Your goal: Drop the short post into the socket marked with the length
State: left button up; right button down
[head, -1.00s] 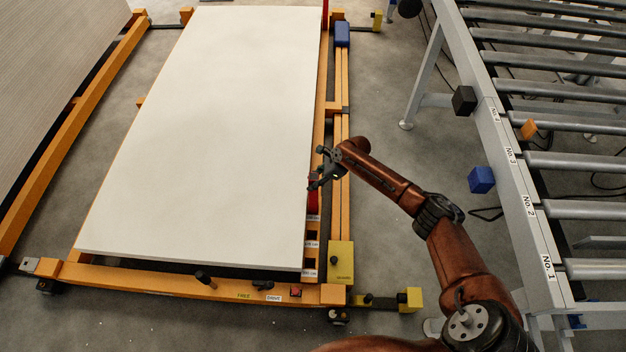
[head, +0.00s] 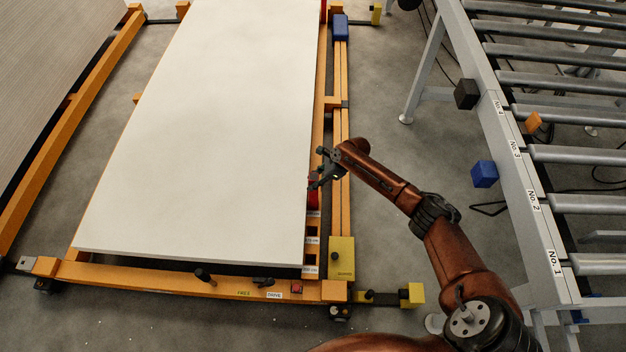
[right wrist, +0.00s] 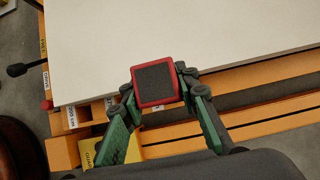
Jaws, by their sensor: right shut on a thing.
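My right gripper (head: 319,182) is shut on the short red post (head: 313,195), beside the right edge of the white panel. In the right wrist view the post's dark square top with a red rim (right wrist: 155,84) sits between the two fingers. Small dark square sockets (head: 311,257) with white length labels (head: 312,240) run along the orange rail, on the near side of the post. The labels also show in the right wrist view (right wrist: 71,117), but are hard to read. The post's lower end is hidden, so I cannot tell whether it is in a socket. My left gripper is not in view.
The large white panel (head: 200,130) lies on the orange frame (head: 190,283). A yellow block (head: 341,257) stands right of the sockets, and a blue block (head: 340,28) sits farther up the rail. A roller conveyor (head: 528,190) stands at the right, with bare floor between.

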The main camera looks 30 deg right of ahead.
jog(key=shift+w+f, duration=0.1)
jog(key=shift+f, duration=0.15)
jog(key=c, duration=1.7)
grip_release()
jog(key=shift+r, duration=0.1)
jog(key=o, duration=0.3)
jog(key=v, duration=1.2)
